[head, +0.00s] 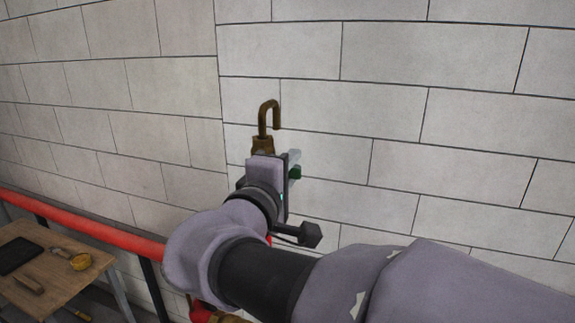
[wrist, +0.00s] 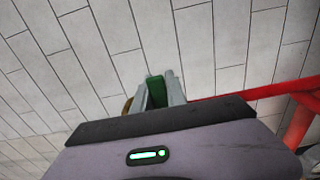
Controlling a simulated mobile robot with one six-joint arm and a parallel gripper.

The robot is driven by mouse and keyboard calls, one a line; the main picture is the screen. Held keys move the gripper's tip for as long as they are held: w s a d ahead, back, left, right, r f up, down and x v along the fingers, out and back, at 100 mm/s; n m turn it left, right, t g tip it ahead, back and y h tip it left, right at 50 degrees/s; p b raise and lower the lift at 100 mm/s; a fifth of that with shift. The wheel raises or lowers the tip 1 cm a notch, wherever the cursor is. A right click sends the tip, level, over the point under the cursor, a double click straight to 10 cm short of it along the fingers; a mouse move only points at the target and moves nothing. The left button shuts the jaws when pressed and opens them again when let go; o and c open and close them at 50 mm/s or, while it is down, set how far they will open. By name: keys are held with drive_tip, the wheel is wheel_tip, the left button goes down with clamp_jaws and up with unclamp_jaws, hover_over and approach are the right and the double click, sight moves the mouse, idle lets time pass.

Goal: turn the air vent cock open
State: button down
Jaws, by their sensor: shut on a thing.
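The air vent cock (head: 263,145) is a brass fitting with a hooked brass outlet pipe above it, upright in front of the wall in the head view. Its green handle (head: 295,173) shows just right of my wrist. My gripper (head: 295,164) is shut on the green handle. In the wrist view the green handle (wrist: 156,92) sits between the two grey fingers of my gripper (wrist: 157,80). A bit of brass (wrist: 127,105) shows beside the left finger. My wrist hides the lower part of the cock and most of the handle.
A red pipe (head: 90,226) runs along the wall at left, and it also shows at right in the wrist view (wrist: 260,92). A wooden table (head: 55,290) with a dark tablet and tools stands at lower left. The block wall (head: 450,130) behind is bare.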

drive_tip(key=w+a+r+n+p, duration=0.1)
drive_tip(key=a+r+n+p, duration=0.2)
drive_tip(key=r+n+p, duration=0.3)
drive_tip(key=shift+n, duration=2.9)
drive_tip(key=shift+w+a, duration=0.1)
drive_tip(key=shift+a, duration=0.05)
drive_tip(key=c, duration=1.3)
unclamp_jaws()
drive_tip(key=shift+c, duration=0.2)
